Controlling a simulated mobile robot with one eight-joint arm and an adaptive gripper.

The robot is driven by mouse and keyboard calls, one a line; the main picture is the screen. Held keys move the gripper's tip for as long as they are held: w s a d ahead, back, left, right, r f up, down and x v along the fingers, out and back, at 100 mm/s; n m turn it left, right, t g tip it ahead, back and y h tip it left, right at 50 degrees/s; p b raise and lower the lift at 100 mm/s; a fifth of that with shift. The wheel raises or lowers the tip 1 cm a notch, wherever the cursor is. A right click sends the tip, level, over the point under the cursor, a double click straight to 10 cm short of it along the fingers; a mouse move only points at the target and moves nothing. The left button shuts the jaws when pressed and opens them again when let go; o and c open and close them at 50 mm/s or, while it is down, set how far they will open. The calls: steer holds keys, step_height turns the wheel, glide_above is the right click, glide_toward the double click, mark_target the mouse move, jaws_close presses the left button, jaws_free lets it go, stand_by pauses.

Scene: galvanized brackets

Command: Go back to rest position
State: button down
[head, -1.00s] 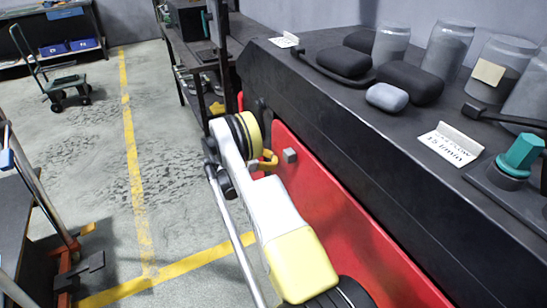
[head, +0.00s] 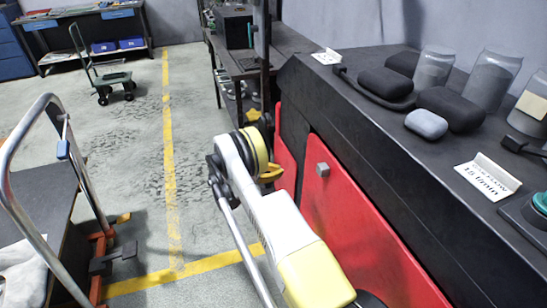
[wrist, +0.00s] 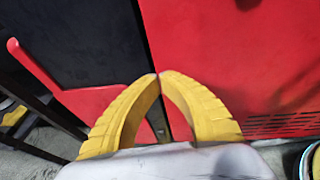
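My gripper (wrist: 158,78) shows in the wrist view with its two yellow ribbed fingers meeting at the tips. Nothing is held between them. In the head view my gripper (head: 270,174) is partly hidden behind my white and yellow arm, low beside the red-fronted black cabinet. The red panel (wrist: 230,50) fills the right of the wrist view, and a black panel (wrist: 80,40) fills the upper left. I cannot tell how close the fingers are to the panels.
The cabinet top (head: 365,125) holds black and grey rounded items, grey jars (head: 492,80) and a label card (head: 487,177). A cart with a metal handle (head: 22,180) stands at left. A hand truck (head: 100,75) is farther back. Floor around the yellow line (head: 169,150) is clear.

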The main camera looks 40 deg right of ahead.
steer(key=shift+w+a, duration=0.1)
steer(key=shift+a, duration=0.05)
steer(key=w+a+r+m+t+y, duration=0.1)
steer(key=w+a+r+t, duration=0.15)
steer(key=r, duration=0.35)
steer(key=w+a+r+m+t+y, duration=0.1)
steer(key=w+a+r, duration=0.15)
steer(key=r, duration=0.35)
steer(key=s+a+r+m+t+y, duration=0.3)
steer(key=s+a+r, duration=0.1)
steer(key=a+r, duration=0.75)
steer(key=s+a+r+m+t+y, duration=0.35)
steer(key=s+a+r, duration=0.4)
steer(key=a, duration=0.35)
steer(key=s+a+f+m+t+y, duration=0.1)
steer(key=s+a+m+y, duration=0.4)
steer(key=s+a, duration=0.8)
steer(key=shift+s+f+m, duration=0.4)
steer(key=shift+s+m, duration=0.05)
steer(key=shift+s, duration=0.45)
steer(key=shift+a+t, duration=0.1)
steer(key=shift+t, duration=0.2)
